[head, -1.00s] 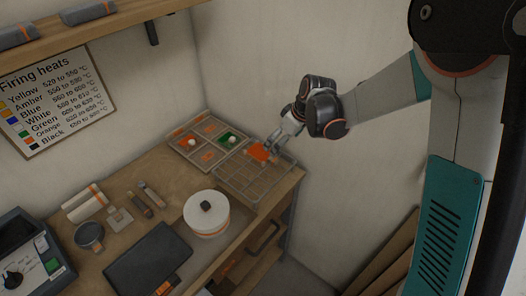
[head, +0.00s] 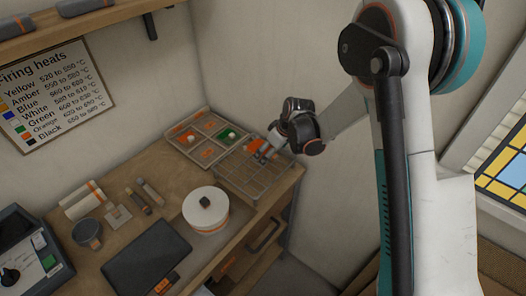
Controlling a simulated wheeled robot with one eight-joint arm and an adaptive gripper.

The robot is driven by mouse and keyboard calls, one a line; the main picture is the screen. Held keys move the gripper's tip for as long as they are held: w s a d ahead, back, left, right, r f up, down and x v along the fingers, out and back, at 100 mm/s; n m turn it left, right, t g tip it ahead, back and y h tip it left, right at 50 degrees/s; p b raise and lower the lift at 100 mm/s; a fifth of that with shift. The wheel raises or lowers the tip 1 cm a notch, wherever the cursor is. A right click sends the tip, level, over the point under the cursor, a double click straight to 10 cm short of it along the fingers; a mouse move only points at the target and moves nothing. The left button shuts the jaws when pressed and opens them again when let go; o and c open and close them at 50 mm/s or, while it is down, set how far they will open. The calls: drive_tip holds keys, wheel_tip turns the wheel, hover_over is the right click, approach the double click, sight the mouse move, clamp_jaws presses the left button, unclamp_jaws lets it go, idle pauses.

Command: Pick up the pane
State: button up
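A small orange pane (head: 253,146) lies at the back of a wire rack (head: 235,180) on the right end of the workbench. My gripper (head: 263,156) is at the rack, right by the pane, with its fingers pointing down and left. The fingers overlap the pane's right side in the head view and hide part of it. They are too small here to tell whether they are open or shut, or whether they touch the pane.
A tray (head: 206,112) with orange and green compartments stands behind the rack. The wall is close behind the rack.

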drive_tip(key=c, duration=1.1)
drive_tip(key=shift+c, duration=0.2)
drive_tip(key=shift+r, duration=0.1)
wheel_tip(320, 180, up, 23)
drive_tip(key=p, duration=0.4)
